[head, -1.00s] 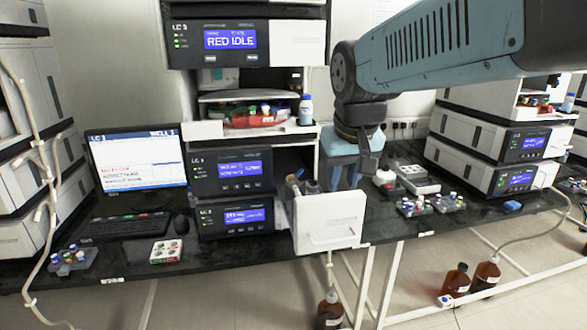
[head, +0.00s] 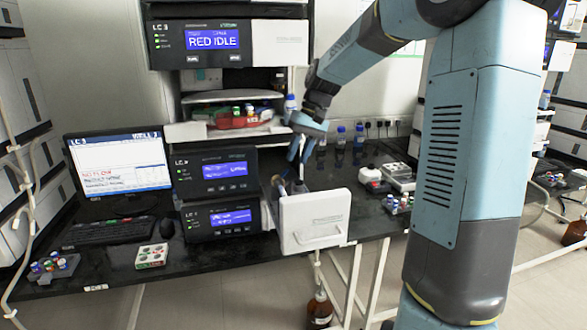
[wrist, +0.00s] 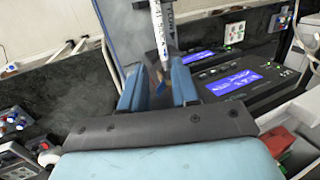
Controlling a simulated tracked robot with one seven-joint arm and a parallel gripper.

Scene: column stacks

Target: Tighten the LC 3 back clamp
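The LC 3 stack (head: 215,172) stands mid-bench in the head view. A white drawer-like front (head: 315,222) stands out at its right side, with small brown and grey parts (head: 281,188) behind it. My gripper (head: 299,154) points down above these parts. In the wrist view my gripper (wrist: 158,88) has its two blue fingers apart.
The upper LC 3 module (head: 212,40) reads RED IDLE, and the monitor (head: 118,162) shows NO FLOW. A vial rack (head: 398,203) and white devices (head: 385,178) stand on the bench to the right. A brown bottle (head: 319,308) stands below on the floor.

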